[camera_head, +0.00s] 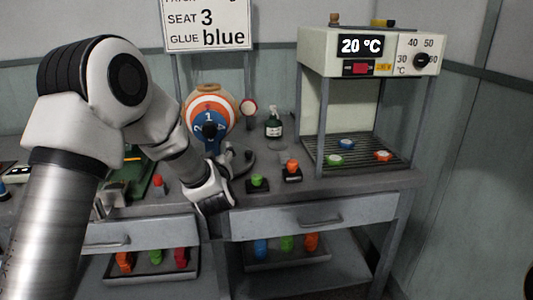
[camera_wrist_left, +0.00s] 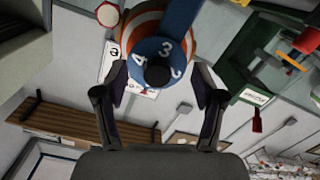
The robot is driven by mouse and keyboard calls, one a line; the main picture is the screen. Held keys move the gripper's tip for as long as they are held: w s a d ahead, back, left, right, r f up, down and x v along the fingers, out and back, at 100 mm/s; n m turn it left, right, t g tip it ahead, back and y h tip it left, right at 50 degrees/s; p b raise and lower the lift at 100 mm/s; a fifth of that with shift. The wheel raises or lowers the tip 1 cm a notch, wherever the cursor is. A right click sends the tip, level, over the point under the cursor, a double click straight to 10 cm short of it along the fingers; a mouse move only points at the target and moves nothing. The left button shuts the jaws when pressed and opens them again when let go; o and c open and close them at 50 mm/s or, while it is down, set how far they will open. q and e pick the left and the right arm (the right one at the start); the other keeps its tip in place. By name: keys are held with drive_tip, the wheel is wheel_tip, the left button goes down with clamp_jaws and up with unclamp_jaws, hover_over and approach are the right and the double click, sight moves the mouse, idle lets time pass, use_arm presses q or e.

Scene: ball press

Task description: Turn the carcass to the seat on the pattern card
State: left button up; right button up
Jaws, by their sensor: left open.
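The carcass (camera_head: 228,101) is a round ball with orange and white bands, standing at the back of the bench. Its blue face (camera_head: 209,118) bears numbers and a dark central knob. In the left wrist view the blue face (camera_wrist_left: 150,50) shows a 4 and a 3, and the knob (camera_wrist_left: 157,75) stands out toward me. The pattern card (camera_head: 208,24) above reads SEAT 3 and GLUE blue; its top line is cut off. My left gripper (camera_head: 238,157) is open and empty in front of and below the face. Its fingers (camera_wrist_left: 156,92) are spread either side of the knob, apart from it.
Green (camera_head: 257,182) and orange (camera_head: 292,169) pieces sit on small black stands near the front edge. An oven-like cabinet (camera_head: 345,52) reading 20 °C is at right.

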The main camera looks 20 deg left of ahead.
sight(209, 131)
use_arm(q)
drive_tip(key=shift+n+t, duration=0.3)
drive_tip(key=shift+n, duration=0.1)
drive_tip(key=w+a+r, duration=0.2)
drive_tip(key=w+a, duration=0.1)
drive_tip(key=w+a+r, duration=0.2)
drive_tip(key=shift+w, duration=0.25)
drive_tip(key=shift+w+a, duration=0.25)
drive_tip(key=shift+a, duration=0.05)
drive_tip(key=shift+d, duration=0.15)
drive_tip(key=shift+c, duration=1)
clamp_jaws()
